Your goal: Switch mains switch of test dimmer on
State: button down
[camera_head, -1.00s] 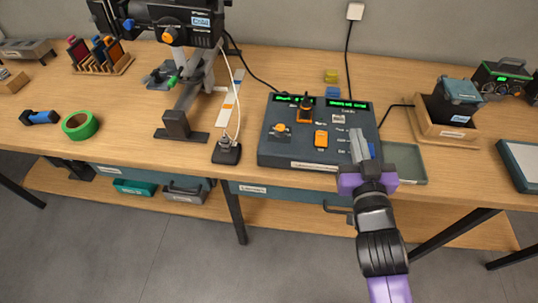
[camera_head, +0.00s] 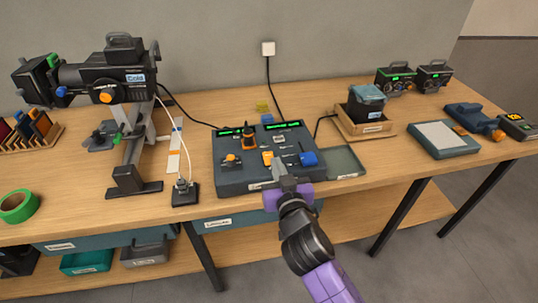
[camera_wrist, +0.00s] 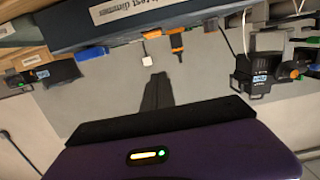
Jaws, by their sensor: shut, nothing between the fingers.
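The test dimmer (camera_head: 243,179) is a dark console on the bench, with two green displays along its back edge. On its top are an orange-capped fader (camera_head: 249,140), an orange knob (camera_head: 231,159), an orange rocker (camera_head: 267,157) and a blue control (camera_head: 309,159) at the right. I cannot read which one is the mains switch. My gripper (camera_head: 279,169) is shut and empty at the console's front edge, in front of the orange rocker. In the wrist view its fingers (camera_wrist: 157,92) are together, and the label "test dimmer" (camera_wrist: 122,8) shows on the console front.
A grey-green tray (camera_head: 346,165) lies right of the console. A spotlight (camera_head: 112,78) on a stand and a socket block (camera_head: 185,193) are at the left. A wall plug (camera_head: 268,48) has a hanging cable.

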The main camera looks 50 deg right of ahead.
jog(key=p, duration=0.3)
send_over(270, 155)
jog(key=v, duration=0.2)
jog(key=shift+w+a+f, duration=0.1)
jog(key=shift+a+f, duration=0.05)
jog(key=shift+f, duration=0.35)
notch_tip(270, 155, down, 4)
jog(key=shift+w+r+b, duration=0.1)
jog(key=shift+r+b, duration=0.05)
jog(key=shift+b, duration=0.4)
jog(key=shift+f, duration=0.3)
jog(key=shift+f, duration=0.15)
